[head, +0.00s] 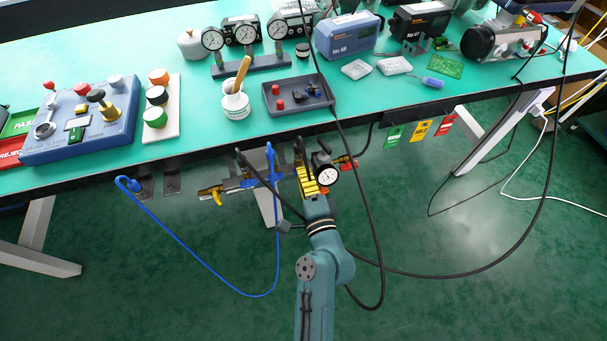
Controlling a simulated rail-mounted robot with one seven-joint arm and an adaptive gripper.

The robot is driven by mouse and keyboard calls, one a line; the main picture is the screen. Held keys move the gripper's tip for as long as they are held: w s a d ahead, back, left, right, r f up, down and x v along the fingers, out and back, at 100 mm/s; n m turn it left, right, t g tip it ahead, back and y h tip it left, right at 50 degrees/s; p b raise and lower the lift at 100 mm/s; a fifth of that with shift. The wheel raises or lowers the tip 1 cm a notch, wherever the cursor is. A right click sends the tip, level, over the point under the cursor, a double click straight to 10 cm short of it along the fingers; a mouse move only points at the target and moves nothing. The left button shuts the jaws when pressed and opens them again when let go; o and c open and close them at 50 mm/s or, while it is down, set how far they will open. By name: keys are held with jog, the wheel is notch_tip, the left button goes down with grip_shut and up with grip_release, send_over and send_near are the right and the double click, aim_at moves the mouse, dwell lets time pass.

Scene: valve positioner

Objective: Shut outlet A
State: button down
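A pipe manifold (238,184) hangs below the front edge of the bench in the head view. A yellow valve handle (213,195) is at its left end, and a red handle (348,163) is at the right, beside a round white-faced gauge (328,175). I cannot read any label that tells which outlet is A. My gripper (309,182), with yellow and dark parts, is at the manifold's right part, just left of the gauge. Its fingers are too small and overlapped to tell whether they are open or touch anything. The arm hides part of the fittings.
A blue hose (188,247) loops down from the manifold, and black cables (470,268) hang to the right. The green bench (190,110) carries a control box (85,120), gauges (245,50) and other instruments. Colored tags (420,128) hang from its edge.

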jog(key=shift+f, duration=0.15)
jog(key=c, duration=1.2)
grip_release()
jog(key=shift+o, duration=0.2)
jog(key=v, duration=1.2)
